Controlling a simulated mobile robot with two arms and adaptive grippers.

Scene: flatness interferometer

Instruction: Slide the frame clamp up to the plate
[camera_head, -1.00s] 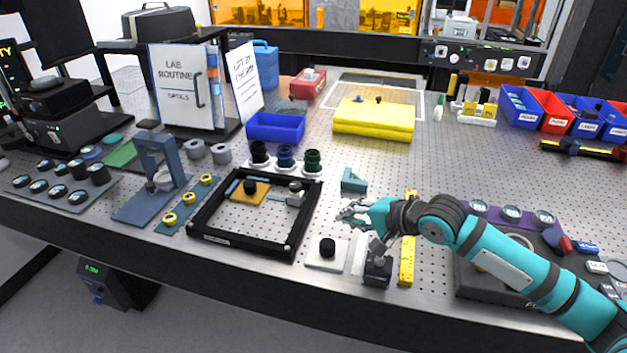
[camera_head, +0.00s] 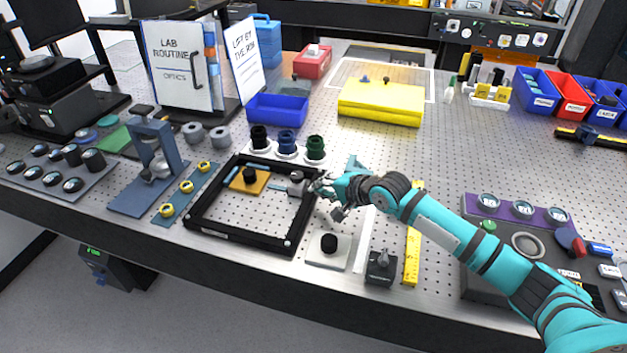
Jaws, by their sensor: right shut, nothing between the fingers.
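The black square frame (camera_head: 243,238) lies on the perforated bench, left of the middle. Inside it, near its far left corner, is an orange plate (camera_head: 262,184) with a dark round knob on top. The grey frame clamp (camera_head: 296,184) sits inside the frame near the right rail. A thin teal bar lies between it and the plate, and a gap separates them. My right gripper (camera_head: 319,187) is shut and empty, at the right rail just right of the clamp. I cannot tell whether its fingertips touch the clamp. My left gripper is not in view.
Three dark mounts on white bases, one of them green (camera_head: 316,148), stand just behind the frame. A white block with a black knob (camera_head: 328,243) sits to the front right, beside a small black device (camera_head: 380,267) and a yellow ruler (camera_head: 412,255).

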